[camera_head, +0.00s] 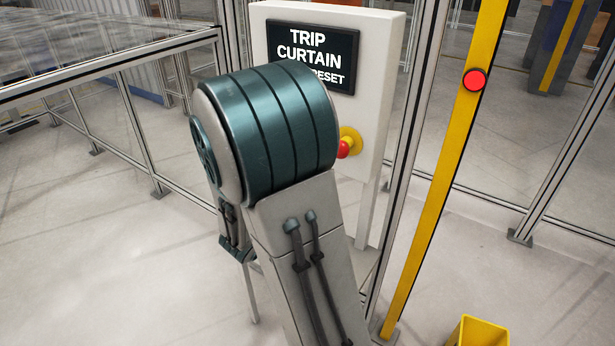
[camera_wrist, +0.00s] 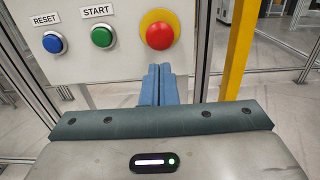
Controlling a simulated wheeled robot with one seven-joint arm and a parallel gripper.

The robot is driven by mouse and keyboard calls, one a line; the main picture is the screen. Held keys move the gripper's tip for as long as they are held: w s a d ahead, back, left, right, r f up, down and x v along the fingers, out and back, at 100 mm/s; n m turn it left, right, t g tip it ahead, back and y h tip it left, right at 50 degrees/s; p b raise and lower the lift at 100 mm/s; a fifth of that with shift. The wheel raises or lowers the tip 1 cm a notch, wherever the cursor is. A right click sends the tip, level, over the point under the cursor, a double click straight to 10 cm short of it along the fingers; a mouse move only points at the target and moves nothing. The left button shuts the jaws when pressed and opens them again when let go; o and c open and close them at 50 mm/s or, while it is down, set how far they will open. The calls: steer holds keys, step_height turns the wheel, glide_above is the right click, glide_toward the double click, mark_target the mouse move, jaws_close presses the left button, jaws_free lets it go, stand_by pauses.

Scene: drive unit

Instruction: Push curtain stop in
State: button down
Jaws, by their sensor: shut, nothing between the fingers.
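A red mushroom button (camera_wrist: 160,35) on a round yellow collar (camera_wrist: 172,14) is mounted on the light panel, right of the green START button. In the head view the red button (camera_head: 343,149) stands out from its yellow collar (camera_head: 352,137) at the panel's lower right, partly covered by my arm. My gripper (camera_wrist: 160,68) is shut and empty. In the wrist view its two blue fingers lie together just below the red button. I cannot tell whether they touch it. The head view hides my gripper behind my arm.
The panel (camera_head: 385,60) carries a sign (camera_head: 312,55) reading "TRIP CURTAIN ... RESET", partly covered. A blue RESET button (camera_wrist: 53,42) and green START button (camera_wrist: 102,36) sit left of the red one. A yellow post (camera_head: 440,190) with a round red light (camera_head: 474,80) stands right, above a yellow bin (camera_head: 478,332).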

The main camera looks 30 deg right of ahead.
steer(key=p+x, duration=0.2)
steer(key=x, duration=0.9)
steer(key=shift+w, duration=0.1)
